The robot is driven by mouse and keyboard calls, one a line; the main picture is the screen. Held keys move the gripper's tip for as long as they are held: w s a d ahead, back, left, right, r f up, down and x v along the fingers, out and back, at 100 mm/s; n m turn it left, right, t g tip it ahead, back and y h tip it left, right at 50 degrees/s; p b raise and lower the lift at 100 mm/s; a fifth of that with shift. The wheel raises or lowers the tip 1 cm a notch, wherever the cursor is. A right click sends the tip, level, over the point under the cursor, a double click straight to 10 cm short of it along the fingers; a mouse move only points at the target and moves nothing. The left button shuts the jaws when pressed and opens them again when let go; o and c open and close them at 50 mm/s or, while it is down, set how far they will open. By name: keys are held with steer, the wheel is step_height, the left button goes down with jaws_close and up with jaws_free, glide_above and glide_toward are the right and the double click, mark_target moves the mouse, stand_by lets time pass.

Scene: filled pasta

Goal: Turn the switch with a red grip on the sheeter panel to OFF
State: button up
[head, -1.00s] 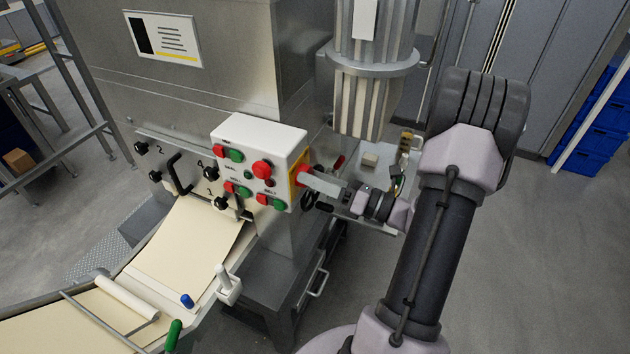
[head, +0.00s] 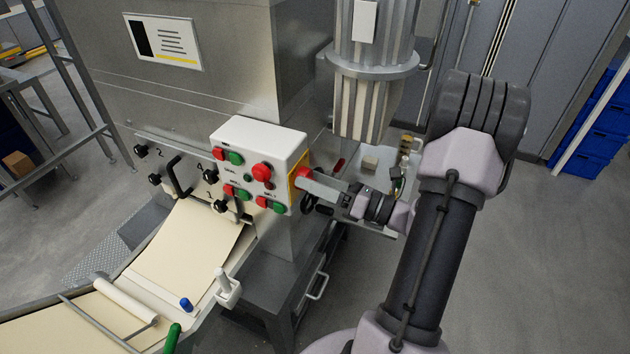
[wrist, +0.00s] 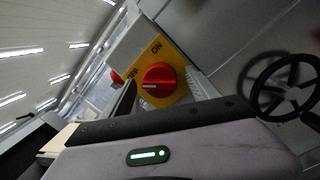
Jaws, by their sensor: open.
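The switch's red grip (wrist: 158,78) is round, on a yellow plate (wrist: 178,54) with ON at its upper right and OFF at its left, partly covered by a dark finger. A small white mark shows on the grip's lower left. In the head view the red grip (head: 303,172) sits on the right side of the white sheeter panel (head: 262,135). My gripper (head: 312,184) is open, its grey finger right at the grip. Whether it touches the grip I cannot tell. In the wrist view my gripper's body fills the bottom.
The panel front carries several red and green buttons and a red mushroom button (head: 262,171). A black handwheel (wrist: 284,84) is right of the switch in the wrist view. A ribbed metal cylinder (head: 372,100) stands behind my gripper. Dough sheets (head: 190,245) lie at lower left.

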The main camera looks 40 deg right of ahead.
steer(key=p+v, duration=0.2)
steer(key=v, duration=1.5)
steer(key=shift+s, duration=0.3)
steer(key=shift+f, duration=0.15)
steer(key=w+a+r+n+g+y+b, duration=0.1)
steer(key=w+a+n+g, duration=0.2)
steer(key=a+n+g, duration=0.75)
steer(key=w+a+r+n+g+y+b, duration=0.15)
steer(key=w+a+n+g, duration=0.3)
steer(key=a+n, duration=0.6)
steer(key=s+a+r+n+t+h+b, duration=0.1)
steer(key=s+a+r+n+h, duration=0.1)
steer(key=a+n+h, duration=0.2)
steer(key=s+a+r+n+t+h+b, duration=0.1)
steer(key=a+n+h, duration=0.3)
steer(key=a+n, duration=0.4)
steer(key=shift+s+a+r+n+t, duration=0.3)
steer(key=shift+s+a+r+t, duration=0.25)
steer(key=shift+r, duration=0.25)
